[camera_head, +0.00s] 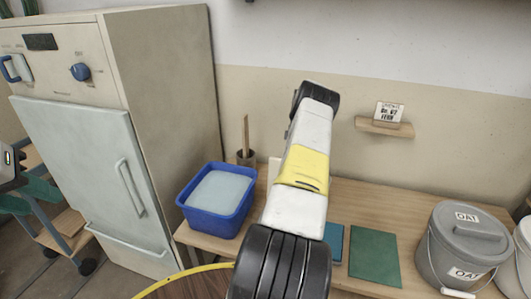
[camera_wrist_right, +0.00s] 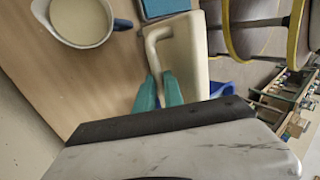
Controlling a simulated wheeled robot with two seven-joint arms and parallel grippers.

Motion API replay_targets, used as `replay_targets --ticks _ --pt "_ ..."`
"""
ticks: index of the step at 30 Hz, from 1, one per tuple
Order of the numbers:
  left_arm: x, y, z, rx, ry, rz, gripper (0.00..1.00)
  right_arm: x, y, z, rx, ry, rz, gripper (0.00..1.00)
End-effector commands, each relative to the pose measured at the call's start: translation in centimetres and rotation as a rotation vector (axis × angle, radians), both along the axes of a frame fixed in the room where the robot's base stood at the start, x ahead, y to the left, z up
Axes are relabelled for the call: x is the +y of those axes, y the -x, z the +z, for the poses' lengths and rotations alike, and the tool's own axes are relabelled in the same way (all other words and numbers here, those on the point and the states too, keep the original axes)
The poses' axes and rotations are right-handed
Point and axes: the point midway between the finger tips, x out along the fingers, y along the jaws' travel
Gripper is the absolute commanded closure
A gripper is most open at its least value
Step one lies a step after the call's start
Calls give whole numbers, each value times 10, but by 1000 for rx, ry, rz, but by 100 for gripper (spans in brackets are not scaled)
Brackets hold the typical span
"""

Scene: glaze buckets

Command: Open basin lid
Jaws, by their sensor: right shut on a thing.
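A blue basin (camera_head: 217,220) stands at the left end of the wooden table, and a pale, flat surface fills its top inside the rim. The right wrist view shows a cream lid (camera_wrist_right: 188,50) with a raised bar handle (camera_wrist_right: 152,48). My right gripper (camera_wrist_right: 160,80) has its teal fingers shut on that handle. A bit of blue shows beyond the lid there (camera_wrist_right: 222,88). In the head view my right arm hides the right gripper and most of the lid. My left gripper (camera_head: 28,195) is at the far left edge, teal fingers apart, away from the basin.
A grey lidded bucket (camera_head: 462,245) stands at the right of the table (camera_head: 400,196). A green book (camera_head: 375,256) lies left of it. A pot with a wooden stick (camera_head: 246,157) stands behind the basin. A cream cabinet (camera_head: 150,130) is on the left. A yellow-rimmed round top (camera_head: 180,290) is in front.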

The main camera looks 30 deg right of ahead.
Motion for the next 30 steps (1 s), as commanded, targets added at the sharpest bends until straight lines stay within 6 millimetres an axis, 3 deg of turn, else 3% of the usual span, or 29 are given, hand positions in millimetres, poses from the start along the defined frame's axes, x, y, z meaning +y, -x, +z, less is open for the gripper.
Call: replay_targets --ticks 12,30 --pt "0 0 0 0 0 0 64 -9 0 -9 53 -49 -2 100" --pt "0 0 0 0 0 0 64 -13 -1 -7 58 -54 -3 100"
